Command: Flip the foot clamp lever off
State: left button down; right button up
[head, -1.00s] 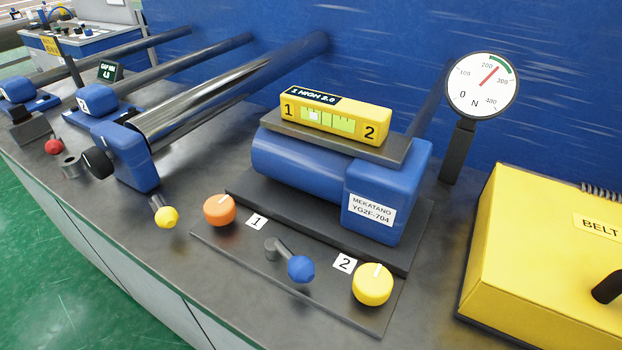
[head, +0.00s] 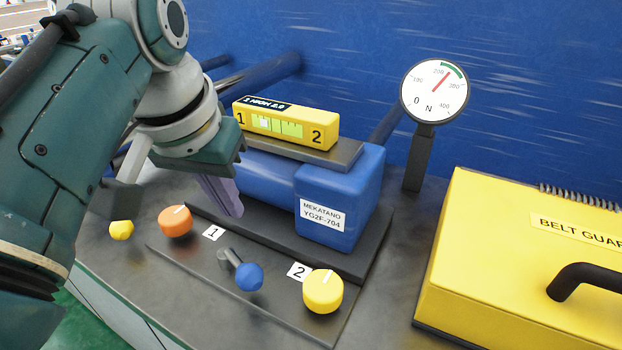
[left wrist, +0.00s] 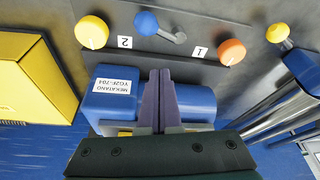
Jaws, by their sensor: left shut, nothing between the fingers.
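A short lever with a blue ball end (head: 249,277) stands on the dark foot plate (head: 190,262) in front of the blue motor unit (head: 340,192). Its grey arm slants from its pivot down to the right in the head view. The lever also shows at the top of the left wrist view (left wrist: 147,23). My left gripper (head: 236,212) is shut and empty, its purple fingers pressed together. It hangs before the motor unit, behind the lever and apart from it. The fingers also show in the left wrist view (left wrist: 160,72). My right gripper is in neither view.
An orange knob (head: 175,221) and a yellow knob (head: 323,291) flank the lever. Another yellow ball (head: 121,230) is at the left. A yellow level (head: 285,124) tops the motor; a dial gauge (head: 435,91) and yellow belt guard (head: 520,265) stand right.

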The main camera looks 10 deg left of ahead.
aim_at(240, 266)
pick_arm(q)
jog(key=shift+w+d+r, duration=0.25)
jog(key=shift+w+d, duration=0.1)
jog(key=shift+d, duration=0.1)
jog(key=shift+w+d+r, duration=0.25)
jog(key=shift+w+d, duration=0.05)
jog(key=shift+d, duration=0.15)
jog(key=b+x, duration=0.3)
jog(key=x, duration=0.6)
jog(key=shift+f+b, duration=0.35)
jog(key=shift+b, duration=0.05)
jog(key=shift+f, duration=0.2)
jog(key=s+p, duration=0.2)
jog(key=shift+s+a, duration=0.1)
jog(key=shift+s, duration=0.2)
jog(key=shift+s+f+p, duration=0.2)
jog(key=shift+s+p, duration=0.2)
jog(key=shift+s, duration=0.15)
jog(key=shift+a, duration=0.1)
